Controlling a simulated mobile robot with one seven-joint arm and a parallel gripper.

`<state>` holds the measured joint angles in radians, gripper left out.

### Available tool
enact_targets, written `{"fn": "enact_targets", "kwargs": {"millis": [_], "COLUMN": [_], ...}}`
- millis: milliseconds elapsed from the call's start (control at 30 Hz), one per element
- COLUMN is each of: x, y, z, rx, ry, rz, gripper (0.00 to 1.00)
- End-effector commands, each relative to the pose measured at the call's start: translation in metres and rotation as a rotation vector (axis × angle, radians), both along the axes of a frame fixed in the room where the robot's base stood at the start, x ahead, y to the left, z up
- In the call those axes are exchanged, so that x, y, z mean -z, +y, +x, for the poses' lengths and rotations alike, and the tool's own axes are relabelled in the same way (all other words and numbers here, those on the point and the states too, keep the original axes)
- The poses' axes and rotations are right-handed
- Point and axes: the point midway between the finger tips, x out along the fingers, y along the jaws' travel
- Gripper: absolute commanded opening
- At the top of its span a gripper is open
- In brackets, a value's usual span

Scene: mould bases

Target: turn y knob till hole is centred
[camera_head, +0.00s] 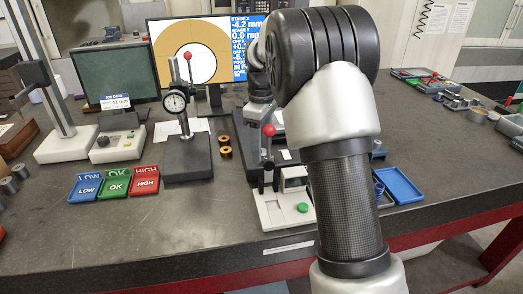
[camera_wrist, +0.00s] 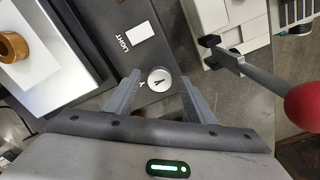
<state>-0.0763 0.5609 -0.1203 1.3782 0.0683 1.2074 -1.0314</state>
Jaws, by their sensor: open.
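The Y knob (camera_wrist: 159,79), a small round pale knob with a dark mark on its face, sits on a dark grey base beside a LIGHT label. In the wrist view my gripper (camera_wrist: 159,82) is open, with one finger on each side of the knob. Whether either finger touches it I cannot tell. In the head view my arm hides the gripper and knob.
A red-balled lever (camera_wrist: 305,105) stands right of my gripper in the wrist view. A dial gauge stand (camera_head: 187,155) and LOW, OK and HIGH trays (camera_head: 115,184) are on the left of the bench. A blue tray (camera_head: 399,186) lies right of my arm.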

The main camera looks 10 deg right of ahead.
Motion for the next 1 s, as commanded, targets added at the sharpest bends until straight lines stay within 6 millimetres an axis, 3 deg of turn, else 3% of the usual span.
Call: {"fn": "enact_targets", "kwargs": {"millis": [367,400,633,1000], "x": [0.0081,0.0080,0.0078,0.0061], "y": [0.0000,0.0000,-0.0001,0.0000], "z": [0.0001,0.0001,0.0001,-0.0002], "rx": [0.000,0.000,0.000,0.058], "ry": [-0.001,-0.001,-0.001,0.001], "rz": [0.000,0.000,0.000,0.001], "gripper": [0.49,0.48,0.09,0.08]}}
